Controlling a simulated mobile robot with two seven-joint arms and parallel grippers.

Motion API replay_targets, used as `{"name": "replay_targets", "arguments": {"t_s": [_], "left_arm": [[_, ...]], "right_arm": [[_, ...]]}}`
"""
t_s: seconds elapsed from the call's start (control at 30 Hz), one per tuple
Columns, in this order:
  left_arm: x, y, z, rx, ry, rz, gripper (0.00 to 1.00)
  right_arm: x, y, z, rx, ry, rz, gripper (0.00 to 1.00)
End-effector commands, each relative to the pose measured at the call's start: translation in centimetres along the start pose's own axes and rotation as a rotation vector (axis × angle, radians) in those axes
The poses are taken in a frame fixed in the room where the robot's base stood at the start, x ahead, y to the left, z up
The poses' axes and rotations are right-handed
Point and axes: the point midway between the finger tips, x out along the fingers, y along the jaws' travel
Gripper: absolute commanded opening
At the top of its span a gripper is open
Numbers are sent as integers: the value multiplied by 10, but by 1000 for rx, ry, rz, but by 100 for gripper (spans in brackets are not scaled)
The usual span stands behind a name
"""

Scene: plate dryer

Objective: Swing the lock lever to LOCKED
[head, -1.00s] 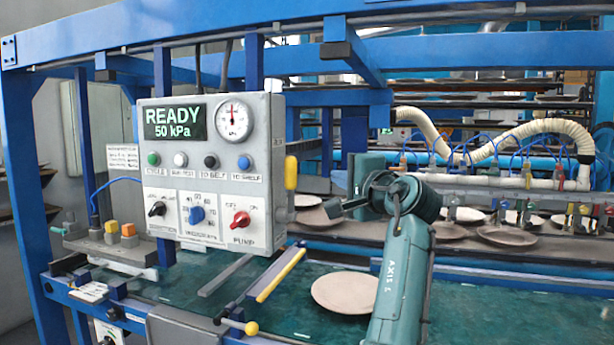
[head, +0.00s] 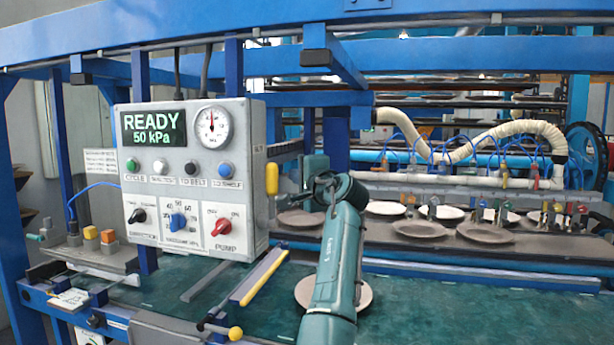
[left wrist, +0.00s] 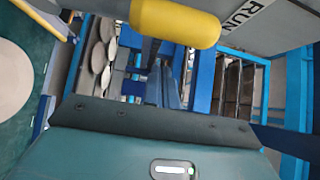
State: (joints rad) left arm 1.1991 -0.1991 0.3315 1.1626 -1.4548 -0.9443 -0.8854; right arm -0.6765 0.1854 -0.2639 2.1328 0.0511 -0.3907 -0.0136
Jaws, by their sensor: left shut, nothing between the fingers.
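The lever with an upright yellow grip (head: 272,178) is on the right side of the grey control panel (head: 190,165). Its yellow grip also fills the top of the left wrist view (left wrist: 175,22), with the word RUN on the grey surface beside it. No LOCKED mark can be read. My left gripper (head: 287,197) is shut and empty, just right of and slightly below the grip in the head view. I cannot tell whether it touches the lever. My right gripper is not in view.
The panel display reads READY 50 kPa. A plate (head: 303,292) lies on the green belt (head: 270,318), partly behind my arm. A yellow bar (head: 264,277) and a yellow-ball lever (head: 235,333) are below the panel. Blue frame beams cross above.

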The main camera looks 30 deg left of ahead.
Motion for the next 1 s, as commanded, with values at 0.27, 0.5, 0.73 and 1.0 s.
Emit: {"name": "replay_targets", "arguments": {"t_s": [0.27,0.5,0.73,1.0], "left_arm": [[-11,1,23,-2,3,1,0],[-14,2,32,1,2,1,0],[-14,2,32,1,2,1,0],[-11,3,35,-11,1,-13,0]], "right_arm": [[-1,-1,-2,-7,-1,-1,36],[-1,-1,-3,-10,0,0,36],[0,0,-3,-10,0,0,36],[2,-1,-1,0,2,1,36]]}}
